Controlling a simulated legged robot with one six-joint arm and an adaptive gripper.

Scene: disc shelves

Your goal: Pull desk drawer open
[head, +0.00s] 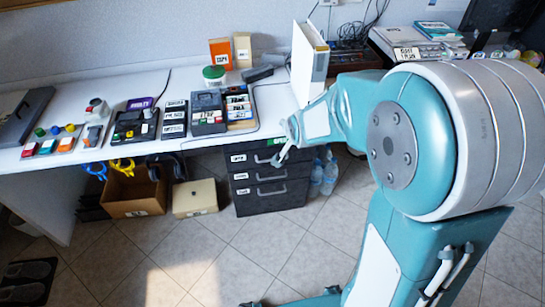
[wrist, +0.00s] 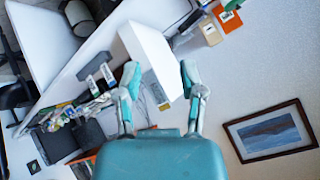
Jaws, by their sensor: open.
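The dark desk drawer unit (head: 241,202) stands on the floor under the white desk (head: 85,90) in the head view. It has stacked drawers with white labels and grey bar handles, and all look shut. The drawers do not show in the wrist view.
Boxes, labelled devices and a white upright panel (head: 308,62) crowd the desktop. A cardboard box (head: 135,193) and a cream box (head: 195,198) sit left of the drawers. Water bottles (head: 327,173) stand to the right.

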